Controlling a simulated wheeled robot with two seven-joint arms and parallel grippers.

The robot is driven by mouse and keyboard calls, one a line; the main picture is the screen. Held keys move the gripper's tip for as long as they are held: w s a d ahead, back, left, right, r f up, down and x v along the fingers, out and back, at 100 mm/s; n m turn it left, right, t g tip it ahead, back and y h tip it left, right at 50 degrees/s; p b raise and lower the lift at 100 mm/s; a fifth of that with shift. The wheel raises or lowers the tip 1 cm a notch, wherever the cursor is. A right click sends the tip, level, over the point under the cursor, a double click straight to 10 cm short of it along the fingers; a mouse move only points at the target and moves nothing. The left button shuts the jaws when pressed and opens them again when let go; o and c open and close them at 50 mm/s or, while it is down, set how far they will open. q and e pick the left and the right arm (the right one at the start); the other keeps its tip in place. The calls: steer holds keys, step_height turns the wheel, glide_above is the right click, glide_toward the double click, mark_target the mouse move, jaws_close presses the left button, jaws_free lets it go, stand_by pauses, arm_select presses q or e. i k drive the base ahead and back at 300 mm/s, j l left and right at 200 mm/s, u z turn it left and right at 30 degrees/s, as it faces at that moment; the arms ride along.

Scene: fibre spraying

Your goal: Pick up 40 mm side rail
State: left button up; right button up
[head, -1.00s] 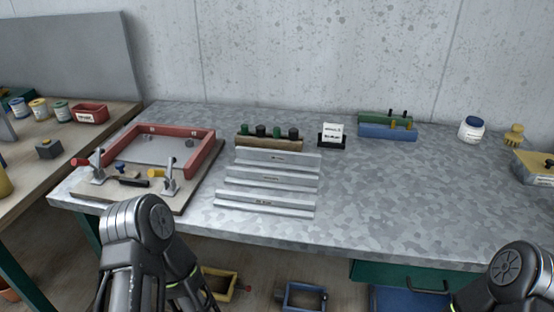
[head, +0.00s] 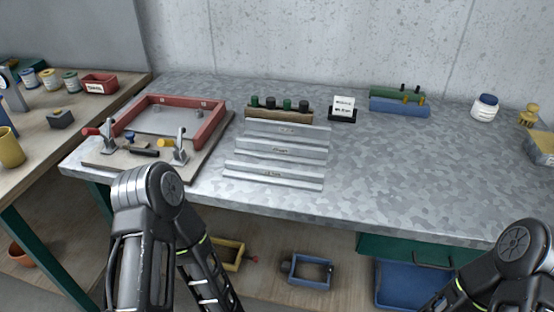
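Three silvery side rails lie one behind the other on the metal-topped bench, each with a small label too blurred to read. They are the back rail (head: 288,130), the middle rail (head: 282,150) and the front rail (head: 273,175). I cannot tell which is the 40 mm one. Nothing touches them. My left arm comes in at the lower left, in front of the bench, and my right arm at the lower right corner. Both grippers are out of the picture.
A red frame (head: 212,124) on a board with clamps (head: 181,146) stands left of the rails. A wooden block with knobs (head: 279,112) is behind them, beside a label card (head: 343,106). Green and blue blocks (head: 399,107) are further right. The bench's right middle (head: 420,165) is clear.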

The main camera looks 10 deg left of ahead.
mark_target(299, 154)
steer(key=k+j+z, duration=0.1)
steer(key=j+z, duration=0.2)
steer(key=j, duration=0.15)
steer(key=k+j+z, duration=0.15)
steer(key=j+z, duration=0.2)
steer(key=k+j+z, duration=0.45)
steer(key=j+z, duration=0.15)
steer(key=j, duration=0.15)
